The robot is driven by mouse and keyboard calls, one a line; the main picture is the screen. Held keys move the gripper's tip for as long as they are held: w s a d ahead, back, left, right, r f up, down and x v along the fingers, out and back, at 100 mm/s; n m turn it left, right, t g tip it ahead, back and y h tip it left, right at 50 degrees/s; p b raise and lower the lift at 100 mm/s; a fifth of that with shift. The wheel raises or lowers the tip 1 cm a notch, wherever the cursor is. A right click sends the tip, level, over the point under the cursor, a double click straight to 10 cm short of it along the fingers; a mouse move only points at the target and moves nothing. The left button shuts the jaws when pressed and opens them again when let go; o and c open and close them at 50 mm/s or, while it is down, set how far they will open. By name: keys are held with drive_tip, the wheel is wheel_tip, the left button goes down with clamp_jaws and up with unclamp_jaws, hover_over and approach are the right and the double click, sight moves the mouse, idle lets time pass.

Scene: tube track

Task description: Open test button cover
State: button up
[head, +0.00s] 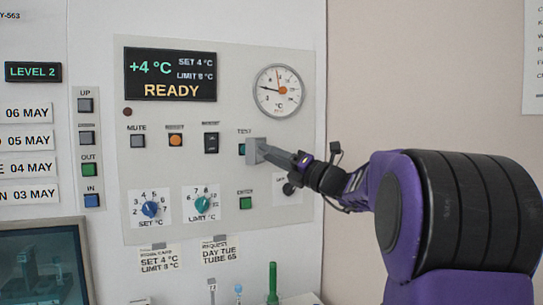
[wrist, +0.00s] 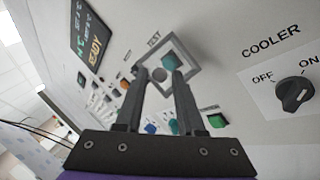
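The TEST button (head: 242,149) is teal and shows at the left edge of a grey square cover (head: 256,151) on the panel. In the wrist view the grey square cover (wrist: 190,55) sits tilted just below the TEST label, with a round grey spot between my fingers. My gripper (head: 268,150) reaches in from the right with its fingertips at the cover. In the wrist view my gripper (wrist: 158,68) has its two fingers apart, with the tips over the cover's lower part. I cannot tell whether they touch it. The fingers partly hide the cover.
The green ENTER button (head: 246,203) is below the cover. The COOLER knob (wrist: 295,93) is to the right in the wrist view. The SET knob (head: 150,209) and LIMIT knob (head: 202,204) are lower left. A round gauge (head: 279,91) is above.

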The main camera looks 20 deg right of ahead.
clamp_jaws()
idle(1.1)
